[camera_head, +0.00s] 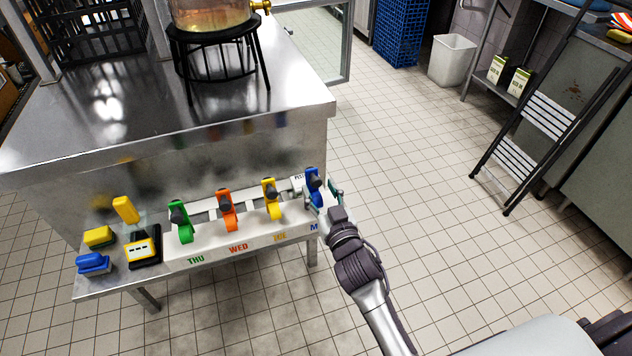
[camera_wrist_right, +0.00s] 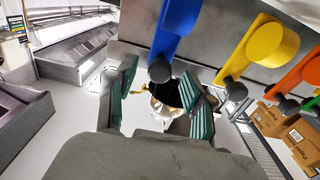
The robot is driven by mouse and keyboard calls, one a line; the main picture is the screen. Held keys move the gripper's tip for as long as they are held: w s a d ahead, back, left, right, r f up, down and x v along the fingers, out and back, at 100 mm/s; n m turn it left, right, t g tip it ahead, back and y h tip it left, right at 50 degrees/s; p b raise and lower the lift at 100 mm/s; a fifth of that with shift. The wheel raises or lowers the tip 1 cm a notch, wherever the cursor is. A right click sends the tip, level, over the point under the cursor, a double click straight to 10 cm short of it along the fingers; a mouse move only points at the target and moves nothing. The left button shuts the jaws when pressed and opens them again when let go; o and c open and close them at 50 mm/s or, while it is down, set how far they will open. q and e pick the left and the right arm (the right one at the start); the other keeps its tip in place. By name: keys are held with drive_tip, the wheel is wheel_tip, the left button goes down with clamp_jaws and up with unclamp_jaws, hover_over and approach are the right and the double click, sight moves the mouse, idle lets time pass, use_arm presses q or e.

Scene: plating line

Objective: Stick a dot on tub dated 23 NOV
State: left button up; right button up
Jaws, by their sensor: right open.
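A white rack (camera_head: 215,248) at the front edge of the steel bench holds coloured dispensers above the printed words THU, WED, one I cannot read well, and a partly hidden M. The blue dispenser (camera_head: 312,180) is at its right end, above the M. My right gripper (camera_head: 324,196) is open and empty beside it. In the right wrist view the blue dispenser (camera_wrist_right: 178,28) hangs with its dark round end near the gap of my open right gripper (camera_wrist_right: 160,100); I cannot tell if they touch. I see no tub dated 23 NOV. My left gripper is not in view.
Green (camera_head: 181,221), orange (camera_head: 226,209) and yellow (camera_head: 271,198) dispensers stand left of the blue one. Yellow and blue blocks and a black-and-yellow device (camera_head: 143,247) lie at the bench's left. A black stand (camera_head: 215,50) bears a glass vessel.

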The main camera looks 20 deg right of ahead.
sight(317, 185)
drive_tip(key=shift+w, duration=1.55)
clamp_jaws()
